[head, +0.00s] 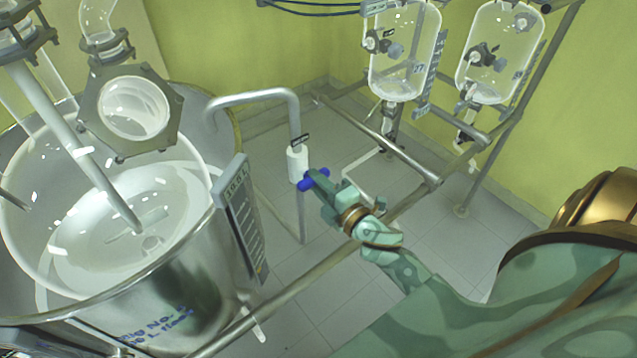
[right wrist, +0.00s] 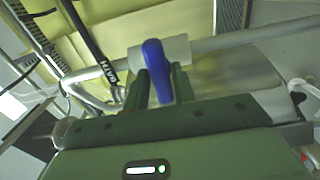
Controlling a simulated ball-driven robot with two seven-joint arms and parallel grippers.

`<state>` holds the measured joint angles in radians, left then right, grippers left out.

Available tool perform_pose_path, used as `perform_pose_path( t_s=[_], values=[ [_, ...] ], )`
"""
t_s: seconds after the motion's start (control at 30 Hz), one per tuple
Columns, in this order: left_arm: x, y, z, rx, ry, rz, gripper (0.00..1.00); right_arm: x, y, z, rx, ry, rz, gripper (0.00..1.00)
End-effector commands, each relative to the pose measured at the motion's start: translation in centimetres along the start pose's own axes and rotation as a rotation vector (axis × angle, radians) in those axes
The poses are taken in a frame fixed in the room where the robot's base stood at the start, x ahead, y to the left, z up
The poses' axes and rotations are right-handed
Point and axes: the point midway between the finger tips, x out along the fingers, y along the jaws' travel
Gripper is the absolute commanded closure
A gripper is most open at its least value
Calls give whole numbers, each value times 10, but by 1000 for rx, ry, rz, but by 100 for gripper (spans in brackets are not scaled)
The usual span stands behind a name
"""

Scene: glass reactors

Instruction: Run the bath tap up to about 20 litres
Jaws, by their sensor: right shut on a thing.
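The bath tap has a white valve body (head: 297,164) on a bent grey pipe (head: 262,95) that reaches over the rim of the steel bath (head: 185,300). Its blue handle (head: 313,180) sticks out to the right of the body. My right gripper (head: 318,183) is shut on the blue handle. In the right wrist view the blue handle (right wrist: 156,70) stands between the two green fingers (right wrist: 157,88). I cannot make out the water level. My left gripper is not in view.
A glass reactor vessel (head: 45,235) with a stirrer shaft sits inside the bath. Grey frame rails (head: 385,145) run behind and below my right arm. Two glass vessels (head: 405,50) (head: 500,52) hang at the back right. Tiled floor lies below.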

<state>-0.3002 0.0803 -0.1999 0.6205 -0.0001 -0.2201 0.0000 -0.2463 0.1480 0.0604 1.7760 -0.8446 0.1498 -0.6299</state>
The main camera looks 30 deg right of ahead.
Motion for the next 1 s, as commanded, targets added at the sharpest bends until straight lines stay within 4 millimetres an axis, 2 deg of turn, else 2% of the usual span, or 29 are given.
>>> perform_pose_path(
  t_s=[0.03,0.07,0.33,0.47,0.57,0.8,1.0],
  values=[
    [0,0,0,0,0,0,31,0,0,1,0,-2,-1,66],
    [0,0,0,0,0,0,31,0,0,1,0,-1,-1,58],
    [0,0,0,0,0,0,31,0,0,0,-1,0,-1,58],
    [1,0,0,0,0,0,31,-10,-2,0,0,0,-3,58],
    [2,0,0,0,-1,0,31,-27,-2,0,1,-1,-4,58],
    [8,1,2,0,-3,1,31,-93,-3,0,2,-3,-6,58],
    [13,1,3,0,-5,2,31,-139,-2,1,1,-3,-5,58]
  ],
)
